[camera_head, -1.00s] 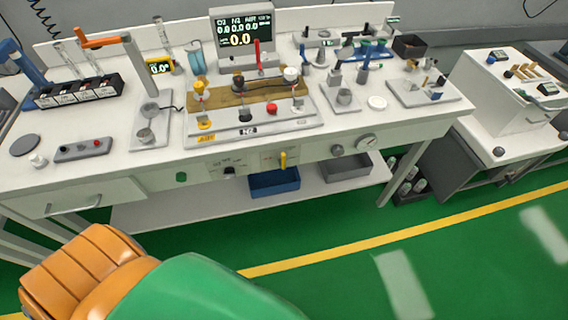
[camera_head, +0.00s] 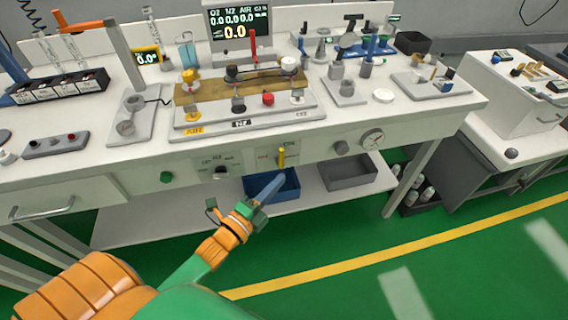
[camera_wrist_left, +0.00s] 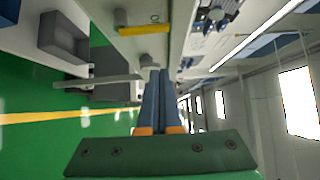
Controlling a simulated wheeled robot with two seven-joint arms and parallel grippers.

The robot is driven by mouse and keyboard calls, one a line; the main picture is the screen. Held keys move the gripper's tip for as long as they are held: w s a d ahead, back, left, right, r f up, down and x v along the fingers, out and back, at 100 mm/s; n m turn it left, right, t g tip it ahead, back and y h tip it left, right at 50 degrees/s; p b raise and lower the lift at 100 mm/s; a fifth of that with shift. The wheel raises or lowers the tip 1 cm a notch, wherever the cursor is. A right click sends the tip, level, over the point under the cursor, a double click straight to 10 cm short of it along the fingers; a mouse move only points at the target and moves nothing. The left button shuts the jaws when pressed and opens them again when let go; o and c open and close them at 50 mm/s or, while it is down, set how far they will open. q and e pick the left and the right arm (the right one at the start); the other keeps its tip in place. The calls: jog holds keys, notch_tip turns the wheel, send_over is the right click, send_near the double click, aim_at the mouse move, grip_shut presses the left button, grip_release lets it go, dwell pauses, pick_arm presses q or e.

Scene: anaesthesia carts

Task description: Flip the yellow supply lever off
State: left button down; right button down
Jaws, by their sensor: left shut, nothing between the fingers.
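The yellow supply lever (camera_head: 281,157) stands upright on the front panel of the white bench, right of a black knob (camera_head: 221,172). It also shows in the left wrist view (camera_wrist_left: 144,29), beyond the fingertips and a little to their left. My left gripper (camera_head: 277,179) is shut and empty, with its blue fingers just below the lever in the head view. In the left wrist view the two fingers (camera_wrist_left: 159,72) lie side by side. I cannot tell whether the fingertips touch the panel, but the lever looks apart from them. My right gripper is not in view.
A blue bin (camera_head: 285,190) and a grey bin (camera_head: 347,173) sit on the lower shelf. A gauge (camera_head: 372,139) and a grey knob (camera_head: 341,148) are right of the lever. The bench top above holds several devices. The green floor in front is clear.

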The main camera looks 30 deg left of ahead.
aim_at(281, 155)
pick_arm(q)
jog(key=w+a, duration=0.1)
jog(key=w, duration=0.7)
jog(key=shift+a, duration=0.4)
jog(key=shift+s+f, duration=0.1)
jog(key=shift+f, duration=0.05)
